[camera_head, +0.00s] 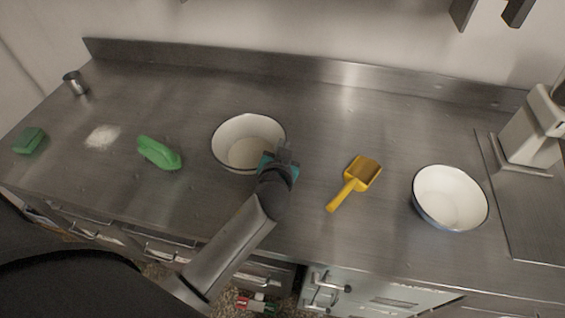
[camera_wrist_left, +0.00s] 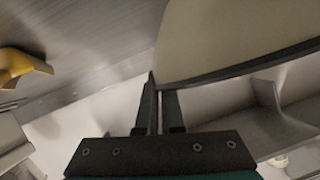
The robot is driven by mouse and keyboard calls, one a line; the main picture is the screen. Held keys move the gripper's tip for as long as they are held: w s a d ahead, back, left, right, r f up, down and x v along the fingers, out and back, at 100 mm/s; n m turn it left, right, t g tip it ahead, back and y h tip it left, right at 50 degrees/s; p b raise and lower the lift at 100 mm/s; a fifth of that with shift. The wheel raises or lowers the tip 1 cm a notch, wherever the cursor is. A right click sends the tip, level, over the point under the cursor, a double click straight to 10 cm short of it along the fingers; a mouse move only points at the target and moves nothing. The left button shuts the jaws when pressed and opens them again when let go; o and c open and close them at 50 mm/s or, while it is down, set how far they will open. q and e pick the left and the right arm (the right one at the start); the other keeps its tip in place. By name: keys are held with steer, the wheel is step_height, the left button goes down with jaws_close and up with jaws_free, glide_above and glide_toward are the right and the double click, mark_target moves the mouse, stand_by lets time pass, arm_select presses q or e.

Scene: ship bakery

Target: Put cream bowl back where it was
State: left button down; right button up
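A cream-white bowl (camera_head: 229,130) with a dark rim is near the middle of the steel counter; its inner bottom looks beige. My left gripper (camera_head: 284,153) is at its right front rim. In the left wrist view, the bowl (camera_wrist_left: 230,40) fills the upper right, and the fingers of my left gripper (camera_wrist_left: 160,95) are close together at its rim, seemingly with the wall between them. I cannot tell whether the bowl touches the counter. A second white bowl (camera_head: 450,197) with a blue outside stands at the right. My right gripper is not in view.
A yellow scoop (camera_head: 356,180) lies between the bowls and shows in the left wrist view (camera_wrist_left: 18,64). A green brush (camera_head: 158,153), white powder (camera_head: 102,136), a green sponge (camera_head: 28,140) and a metal cup (camera_head: 75,83) are at left. A pale machine (camera_head: 532,130) stands right.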

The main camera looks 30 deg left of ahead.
arm_select(q)
step_height(320, 180, down, 5)
steer(key=shift+f+b, duration=0.1)
steer(key=shift+b, duration=0.7)
steer(key=shift+f, duration=0.1)
steer(key=c, duration=1.1)
jaws_free()
steer(key=shift+o, duration=0.2)
steer(key=shift+s+d, duration=0.1)
steer(key=shift+s, duration=0.05)
steer(key=v, duration=1.1)
steer(key=shift+s+r, duration=0.25)
steer(key=shift+s, duration=0.05)
